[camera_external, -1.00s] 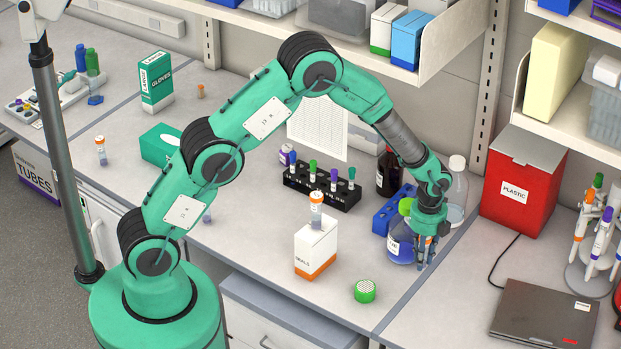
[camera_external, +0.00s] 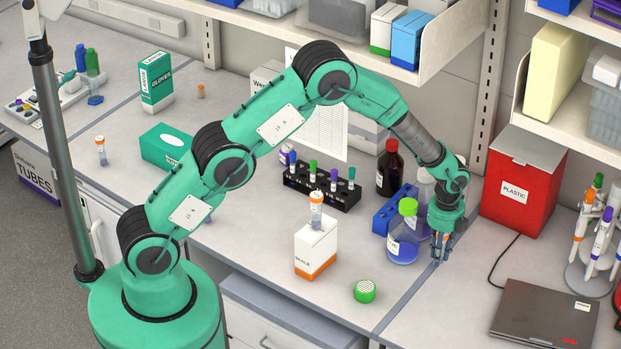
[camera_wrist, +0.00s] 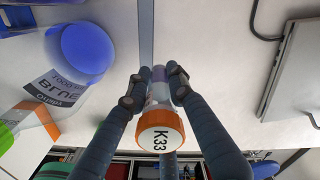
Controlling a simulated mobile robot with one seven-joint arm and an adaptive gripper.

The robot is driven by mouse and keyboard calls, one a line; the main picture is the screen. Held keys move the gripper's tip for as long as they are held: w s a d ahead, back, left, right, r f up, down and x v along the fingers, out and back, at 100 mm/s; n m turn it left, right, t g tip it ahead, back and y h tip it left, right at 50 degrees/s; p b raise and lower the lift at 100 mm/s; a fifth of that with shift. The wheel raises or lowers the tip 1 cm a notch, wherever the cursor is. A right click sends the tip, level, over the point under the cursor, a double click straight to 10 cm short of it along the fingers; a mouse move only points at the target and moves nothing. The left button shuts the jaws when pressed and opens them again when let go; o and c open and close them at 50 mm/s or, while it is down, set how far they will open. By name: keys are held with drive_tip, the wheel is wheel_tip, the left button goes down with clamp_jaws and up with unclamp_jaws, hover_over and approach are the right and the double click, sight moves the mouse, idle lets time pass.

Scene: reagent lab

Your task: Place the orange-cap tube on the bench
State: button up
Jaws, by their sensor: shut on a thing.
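My gripper (camera_external: 441,246) is low over the bench, just right of the green-capped bottle of blue liquid (camera_external: 403,241). In the wrist view my gripper (camera_wrist: 155,90) is shut on an orange-cap tube (camera_wrist: 160,137), whose cap reads K33. The cap faces the camera and the tube's far end points to the bench (camera_wrist: 215,60). I cannot tell whether it touches the bench. A second orange-cap tube (camera_external: 316,205) stands at the white and orange SEALS box (camera_external: 316,249), and a third (camera_external: 101,151) stands far left.
A blue rack (camera_external: 392,215), a dark bottle (camera_external: 388,170) and a black tube rack (camera_external: 320,190) stand behind the blue-liquid bottle. A red PLASTIC bin (camera_external: 523,190) and a laptop (camera_external: 545,325) lie to the right. Bare bench shows between my gripper and the laptop.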

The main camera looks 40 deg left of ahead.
drive_tip(key=p, duration=0.1)
hover_over(465, 264)
drive_tip(key=shift+f, duration=0.5)
drive_tip(key=shift+f, duration=0.1)
drive_tip(key=shift+f, duration=1.7)
drive_tip(key=shift+f, duration=0.15)
drive_tip(key=o, duration=0.7)
drive_tip(key=shift+o, duration=0.2)
drive_tip(key=shift+r+p, duration=0.2)
drive_tip(key=shift+p, duration=0.1)
wheel_tip(465, 264, up, 12)
drive_tip(key=b, duration=0.1)
